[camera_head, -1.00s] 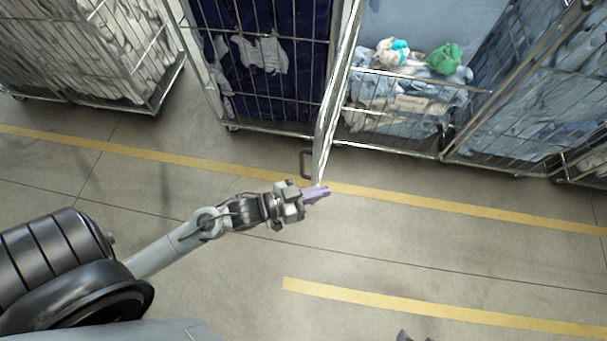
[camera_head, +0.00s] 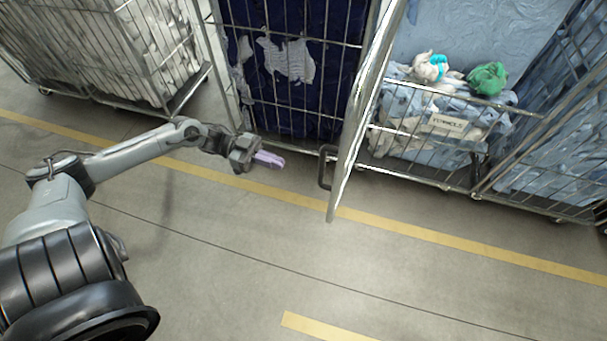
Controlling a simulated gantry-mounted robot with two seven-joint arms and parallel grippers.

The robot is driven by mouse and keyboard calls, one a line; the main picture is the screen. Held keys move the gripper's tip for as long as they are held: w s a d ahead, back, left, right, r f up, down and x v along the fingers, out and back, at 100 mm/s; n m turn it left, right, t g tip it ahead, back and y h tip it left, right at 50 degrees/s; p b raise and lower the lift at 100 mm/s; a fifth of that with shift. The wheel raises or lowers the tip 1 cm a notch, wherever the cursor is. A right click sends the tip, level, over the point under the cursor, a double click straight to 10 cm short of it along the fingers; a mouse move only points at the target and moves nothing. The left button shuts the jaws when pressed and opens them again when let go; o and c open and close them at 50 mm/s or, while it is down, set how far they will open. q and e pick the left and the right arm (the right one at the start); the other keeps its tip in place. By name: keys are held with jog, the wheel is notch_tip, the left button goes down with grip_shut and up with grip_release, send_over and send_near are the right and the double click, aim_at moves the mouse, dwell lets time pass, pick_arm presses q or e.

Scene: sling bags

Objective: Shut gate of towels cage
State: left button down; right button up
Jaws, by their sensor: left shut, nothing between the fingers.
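The towels cage (camera_head: 430,176) stands at upper right, with a small label (camera_head: 447,122) on its low front bar. Its wire gate (camera_head: 352,130) stands open, swung out toward me and seen almost edge-on. A dark handle (camera_head: 324,168) sticks out from the gate's left side. My left gripper (camera_head: 272,159) is shut and empty, with purple fingertips pointing right. It is left of the handle and apart from it. My right gripper is out of view.
A cage with dark blue cloth (camera_head: 300,70) stands left of the gate. The floor (camera_head: 230,260) in front is clear, with yellow lines.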

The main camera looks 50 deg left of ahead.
pick_arm(q)
jog(key=x, duration=1.3)
jog(key=shift+d+p, duration=0.3)
jog(key=shift+d, duration=0.1)
jog(key=shift+w, duration=0.15)
